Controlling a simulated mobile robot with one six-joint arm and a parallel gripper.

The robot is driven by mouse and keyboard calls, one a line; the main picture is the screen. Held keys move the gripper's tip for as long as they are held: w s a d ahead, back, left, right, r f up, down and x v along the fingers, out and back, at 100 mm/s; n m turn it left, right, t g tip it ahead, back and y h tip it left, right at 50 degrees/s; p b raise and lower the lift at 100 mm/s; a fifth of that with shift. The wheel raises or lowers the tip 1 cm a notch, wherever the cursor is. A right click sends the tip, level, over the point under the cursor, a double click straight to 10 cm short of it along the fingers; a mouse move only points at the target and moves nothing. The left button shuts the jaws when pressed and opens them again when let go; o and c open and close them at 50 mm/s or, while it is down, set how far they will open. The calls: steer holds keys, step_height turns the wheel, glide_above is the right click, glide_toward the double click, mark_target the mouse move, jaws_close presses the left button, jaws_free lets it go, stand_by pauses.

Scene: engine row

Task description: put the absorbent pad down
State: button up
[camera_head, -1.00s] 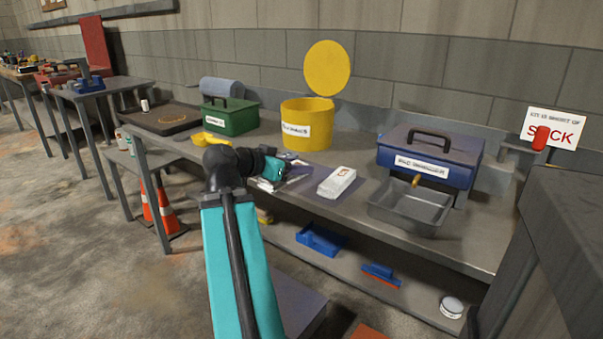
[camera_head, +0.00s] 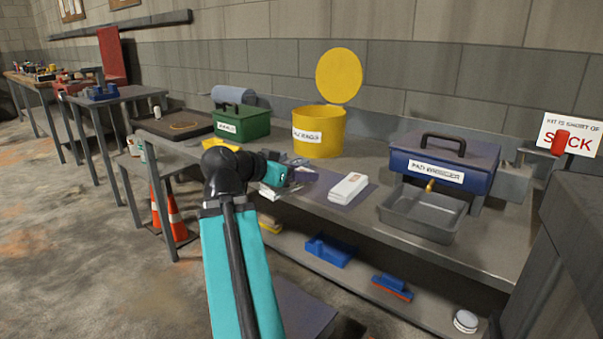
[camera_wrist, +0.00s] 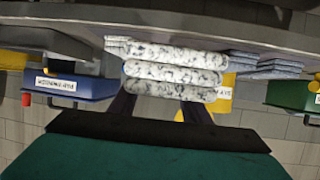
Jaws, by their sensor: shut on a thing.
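My gripper (camera_head: 283,173) is over the front part of the bench, left of the white packet. In the wrist view my gripper (camera_wrist: 163,103) has its dark fingers apart, shut on the absorbent pad. A grey-white speckled bundle (camera_wrist: 170,75) in several rounded layers covers the fingertips there. I cannot tell how much of it is the held pad, or whether it touches the bench. Flat grey pads (camera_wrist: 265,65) lie beside it. In the head view the pad is mostly hidden by my gripper, with pale pieces showing around it.
On the bench stand a yellow bin (camera_head: 318,135) with its lid up, a green box (camera_head: 243,123), a white packet (camera_head: 348,187), a blue wringer box (camera_head: 445,165) and a grey metal tray (camera_head: 424,214). The lower shelf holds a blue dustpan (camera_head: 330,250) and a brush (camera_head: 391,287).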

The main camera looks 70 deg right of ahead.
steer(key=shift+w, duration=0.15)
steer(key=shift+w+r, duration=0.1)
steer(key=shift+w, duration=0.2)
steer(key=w+a+n+t+p, duration=0.3)
steer(key=w, duration=0.7)
steer(key=w+a+n+t+p, duration=0.3)
steer(key=w+a+t, duration=0.1)
steer(key=w, duration=0.5)
steer(key=w+a+n+t+p, duration=0.3)
steer(key=w+p, duration=0.1)
steer(key=w, duration=0.6)
steer(key=w+a+r+n+t+y+p, duration=0.2)
steer(key=w+a+n+t+y+p, duration=0.35)
steer(key=w+a, duration=0.95)
steer(key=w+a+r+n+t+y+p, duration=0.1)
steer(key=w+a+n+y+p, duration=0.1)
steer(key=a, duration=0.8)
steer(key=w+a+r+n+y+p, duration=0.1)
steer(key=w+a+n+y+p, duration=0.1)
steer(key=a, duration=0.8)
steer(key=w+a+r+n+t+y+p, duration=0.1)
steer(key=w+a+n+y+p, duration=0.2)
steer(key=a, duration=0.7)
steer(key=shift+r+t+p, duration=0.2)
steer(key=shift+t+p, duration=0.15)
steer(key=shift+p, duration=0.45)
steer(key=shift+w+n, duration=0.1)
steer(key=shift+n, duration=0.15)
